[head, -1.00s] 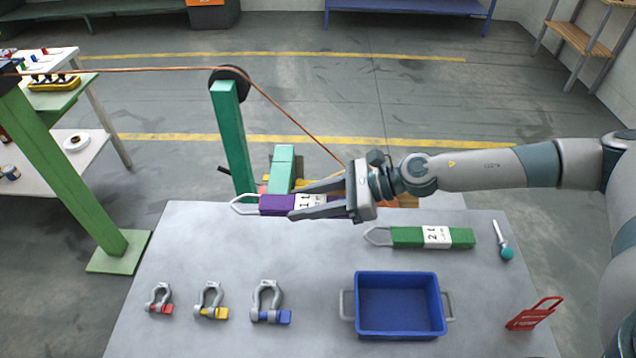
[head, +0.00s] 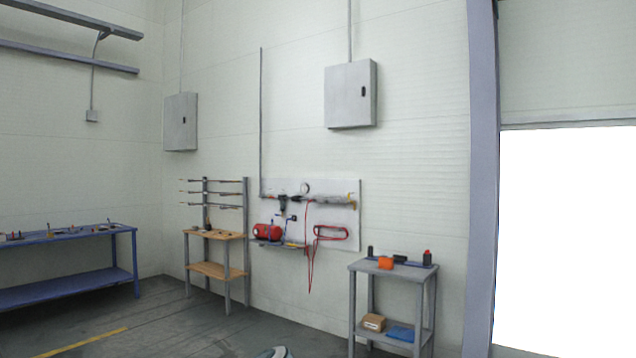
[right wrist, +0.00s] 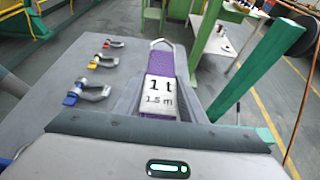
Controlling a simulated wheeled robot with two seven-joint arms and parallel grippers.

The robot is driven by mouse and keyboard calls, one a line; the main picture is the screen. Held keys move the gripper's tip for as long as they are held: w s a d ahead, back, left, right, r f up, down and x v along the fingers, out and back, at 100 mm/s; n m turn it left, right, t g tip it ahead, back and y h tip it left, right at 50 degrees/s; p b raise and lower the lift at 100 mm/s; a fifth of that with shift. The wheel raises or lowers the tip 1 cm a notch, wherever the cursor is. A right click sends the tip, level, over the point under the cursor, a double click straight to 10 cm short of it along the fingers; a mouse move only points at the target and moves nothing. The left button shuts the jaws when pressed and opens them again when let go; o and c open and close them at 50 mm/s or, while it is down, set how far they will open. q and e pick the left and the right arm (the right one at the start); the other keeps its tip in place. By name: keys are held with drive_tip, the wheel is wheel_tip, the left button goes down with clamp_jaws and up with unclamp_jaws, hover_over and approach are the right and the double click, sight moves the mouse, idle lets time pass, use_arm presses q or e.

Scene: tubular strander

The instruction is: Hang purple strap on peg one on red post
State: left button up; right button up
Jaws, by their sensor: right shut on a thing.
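The purple strap (right wrist: 168,58) shows in the right wrist view, with a metal loop at its far end and a white label reading "1 t 1.5 m". My right gripper (right wrist: 165,82) is shut on the strap around the label, and the strap points away from the wrist. The near end of the strap is hidden by the gripper body. In the head view neither gripper nor the strap shows. No red post or peg can be made out in either current view. My left gripper is not in view.
In the right wrist view, the grey table (right wrist: 65,110) carries several shackles, and a green post (right wrist: 262,75) stands close at right. In the head view, a grey cart (head: 392,268), a wooden rack (head: 212,237) and a blue bench (head: 75,262) stand along the wall.

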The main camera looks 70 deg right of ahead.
drive_tip(key=shift+a+r, duration=0.1)
drive_tip(key=shift+r, duration=0.05)
drive_tip(key=shift+w+a+r+m+t+h, duration=0.3)
drive_tip(key=shift+w+a+r+m+t, duration=0.4)
drive_tip(key=shift+r+t, duration=0.1)
drive_tip(key=shift+w+a+r+m+t+h, duration=0.3)
drive_tip(key=shift+w+r+m+t+h, duration=0.3)
drive_tip(key=shift+m+t, duration=0.4)
drive_tip(key=shift+w+d+r+m+t+h, duration=0.15)
drive_tip(key=shift+w+r+m+t+h, duration=0.15)
drive_tip(key=shift+m+t+h, duration=0.4)
drive_tip(key=s+d+f+m+t+h, duration=0.1)
drive_tip(key=d+m+h, duration=0.2)
drive_tip(key=s+d+f+m+t+h, duration=0.1)
drive_tip(key=s+d+m+t+h, duration=0.1)
drive_tip(key=d+m+h, duration=0.1)
drive_tip(key=s+d+f+m+t+h, duration=0.1)
drive_tip(key=d+m+h, duration=0.2)
drive_tip(key=d, duration=0.2)
drive_tip(key=shift+s+f+m+h, duration=0.1)
drive_tip(key=shift+s+m+h, duration=0.2)
drive_tip(key=shift+s+h, duration=0.1)
drive_tip(key=shift+w, duration=0.1)
